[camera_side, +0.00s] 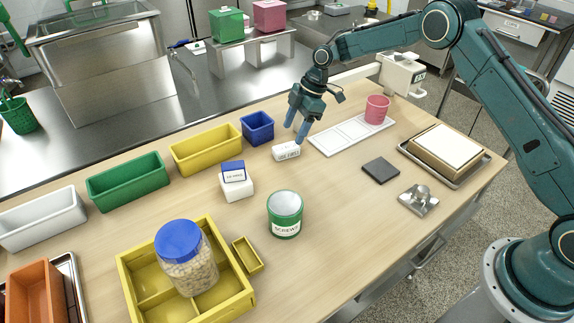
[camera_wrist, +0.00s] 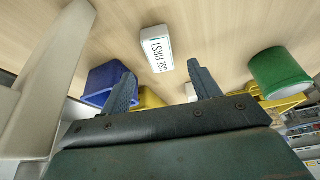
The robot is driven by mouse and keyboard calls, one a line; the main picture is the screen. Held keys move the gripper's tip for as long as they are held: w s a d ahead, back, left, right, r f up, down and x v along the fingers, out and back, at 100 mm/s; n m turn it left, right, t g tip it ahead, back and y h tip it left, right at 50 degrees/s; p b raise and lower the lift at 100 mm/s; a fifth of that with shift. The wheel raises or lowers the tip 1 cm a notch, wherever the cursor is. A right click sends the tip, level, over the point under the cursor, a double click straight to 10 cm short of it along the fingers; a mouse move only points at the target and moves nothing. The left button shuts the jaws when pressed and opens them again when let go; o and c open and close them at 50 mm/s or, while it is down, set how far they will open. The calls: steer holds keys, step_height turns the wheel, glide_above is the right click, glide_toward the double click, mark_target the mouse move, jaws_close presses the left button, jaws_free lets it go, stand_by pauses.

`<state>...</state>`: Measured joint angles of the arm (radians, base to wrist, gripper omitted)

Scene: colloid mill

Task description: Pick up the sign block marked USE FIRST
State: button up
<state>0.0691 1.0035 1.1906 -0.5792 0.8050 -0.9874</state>
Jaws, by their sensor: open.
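The white sign block (camera_side: 286,151) marked USE FIRST lies on the wooden table, near the small blue bin. The block also shows in the wrist view (camera_wrist: 156,49), beyond the fingertips and roughly between them, with its lettering facing me. My gripper (camera_side: 296,134) is open and empty, close above and behind the block in the side view. Its two fingers also show in the wrist view (camera_wrist: 161,76), spread apart and not visibly touching the block. Exact clearance between fingers and block is hard to tell.
A small blue bin (camera_side: 257,128) stands left of the block. A white tray strip (camera_side: 352,134) with a pink cup (camera_side: 377,109) lies to the right. A white block with a blue labelled block (camera_side: 233,172) and a green SCREWS can (camera_side: 285,214) stand nearer the front.

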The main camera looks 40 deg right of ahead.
mark_target(287, 147)
steer(key=shift+a+f, duration=0.2)
steer(key=shift+f, duration=0.2)
steer(key=shift+x, duration=2.6)
steer(key=shift+d, duration=0.15)
steer(key=c, duration=1.1)
steer(key=shift+r, duration=0.1)
step_height(287, 147, up, 20)
steer(key=shift+f, duration=0.1)
